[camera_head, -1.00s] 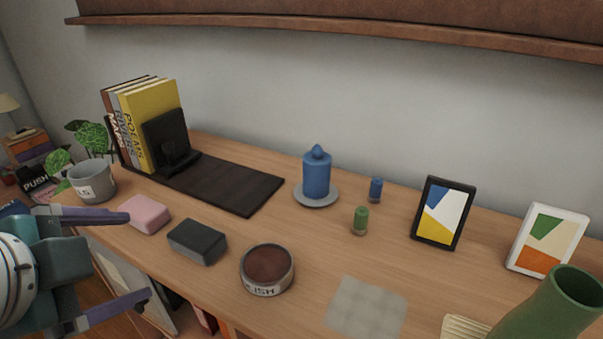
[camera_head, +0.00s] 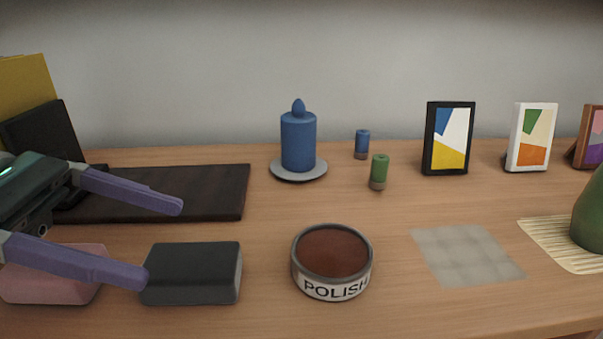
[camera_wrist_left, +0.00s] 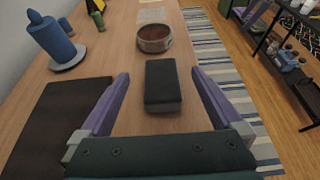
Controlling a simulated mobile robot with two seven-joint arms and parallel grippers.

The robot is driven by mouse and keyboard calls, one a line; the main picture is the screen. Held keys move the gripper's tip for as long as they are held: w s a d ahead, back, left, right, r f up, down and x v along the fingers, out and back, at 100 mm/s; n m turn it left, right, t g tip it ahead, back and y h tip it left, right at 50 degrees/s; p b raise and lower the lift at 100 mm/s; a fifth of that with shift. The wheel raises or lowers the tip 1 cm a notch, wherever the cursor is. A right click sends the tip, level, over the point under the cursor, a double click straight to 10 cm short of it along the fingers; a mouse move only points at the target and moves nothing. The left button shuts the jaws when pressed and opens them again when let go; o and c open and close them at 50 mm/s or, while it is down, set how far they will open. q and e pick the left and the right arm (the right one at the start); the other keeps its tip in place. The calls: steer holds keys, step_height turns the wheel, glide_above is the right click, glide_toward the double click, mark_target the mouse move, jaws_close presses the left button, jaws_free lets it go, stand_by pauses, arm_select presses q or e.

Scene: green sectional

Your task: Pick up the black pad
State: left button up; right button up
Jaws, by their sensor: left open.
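The black pad (camera_head: 191,273) is a small dark block lying on the wooden shelf top, left of the polish tin. It also shows in the left wrist view (camera_wrist_left: 162,86), lying ahead of and between the two purple fingers. My left gripper (camera_head: 164,242) is open and empty, coming in from the left. In the head view its nearer fingertip overlaps the pad's left edge; I cannot tell whether they touch. My right gripper is not in view.
A pink block (camera_head: 55,282) lies left of the pad, partly behind my finger. The polish tin (camera_head: 332,262) stands to its right. A dark board (camera_head: 215,190) lies behind. A blue candle (camera_head: 298,140) stands on a saucer. A grey cloth (camera_head: 467,255) lies further right.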

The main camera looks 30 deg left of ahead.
mark_target(210, 259)
arm_select(q)
steer(key=x, duration=0.2)
steer(key=shift+w+d, duration=0.15)
steer(key=shift+d, duration=0.05)
steer(key=shift+f+x, duration=0.2)
steer(key=shift+x, duration=1.15)
steer(key=shift+f+x, duration=0.2)
steer(key=shift+x, duration=1.1)
steer(key=shift+a, duration=0.1)
steer(key=shift+s, duration=0.2)
steer(key=c, duration=1.4)
